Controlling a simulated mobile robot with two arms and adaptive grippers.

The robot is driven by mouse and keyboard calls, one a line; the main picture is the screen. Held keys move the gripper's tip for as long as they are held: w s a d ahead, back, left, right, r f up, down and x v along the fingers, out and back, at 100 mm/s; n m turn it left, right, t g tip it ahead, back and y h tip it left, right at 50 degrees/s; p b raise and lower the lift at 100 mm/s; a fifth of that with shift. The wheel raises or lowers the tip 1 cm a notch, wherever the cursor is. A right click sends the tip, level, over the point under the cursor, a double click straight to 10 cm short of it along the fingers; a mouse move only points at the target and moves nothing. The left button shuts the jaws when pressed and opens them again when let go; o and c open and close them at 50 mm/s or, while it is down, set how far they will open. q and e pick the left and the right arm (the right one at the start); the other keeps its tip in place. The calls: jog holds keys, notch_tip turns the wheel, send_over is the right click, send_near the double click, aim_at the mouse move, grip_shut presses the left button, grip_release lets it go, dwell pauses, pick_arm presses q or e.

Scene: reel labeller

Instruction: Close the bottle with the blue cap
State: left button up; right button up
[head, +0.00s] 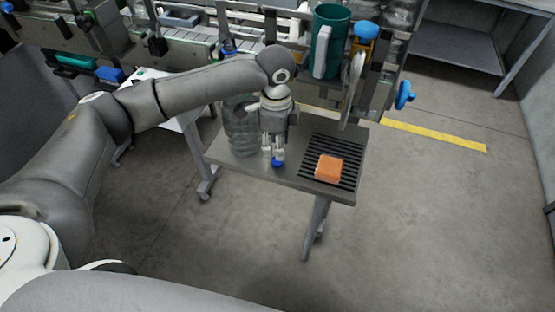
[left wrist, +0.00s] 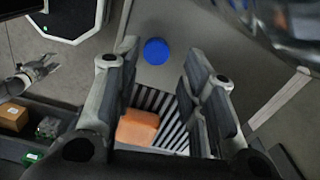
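The blue cap (head: 278,163) lies on the small metal table (head: 228,155), right beneath my left gripper (head: 273,153). In the left wrist view the cap (left wrist: 156,51) shows as a round blue disc beyond the gap of my left gripper (left wrist: 163,70). The fingers are spread, with clear space on both sides of the cap. The large clear bottle (head: 240,130) stands upright on the table just left of the gripper, partly behind it. Its top is hidden behind my arm. A clear surface, apparently the bottle (left wrist: 295,25), fills the top right of the wrist view.
An orange block (head: 329,168) sits on a black slatted grate (head: 350,150) on the table's right. The labelling machine with a green jug (head: 330,35) and a blue knob (head: 404,95) stands behind the table. The floor in front is clear.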

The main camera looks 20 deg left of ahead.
aim_at(277, 162)
pick_arm(q)
jog(key=shift+d+f+p, duration=0.1)
jog(key=shift+f+p, duration=0.2)
jog(key=shift+f, duration=0.05)
jog(key=f, duration=0.1)
jog(key=f+p, duration=0.1)
jog(key=f, duration=0.1)
jog(key=shift+s+d+f, duration=0.15)
jog(key=shift+s+f, duration=0.05)
jog(key=shift+f, duration=0.5)
jog(key=c, duration=0.5)
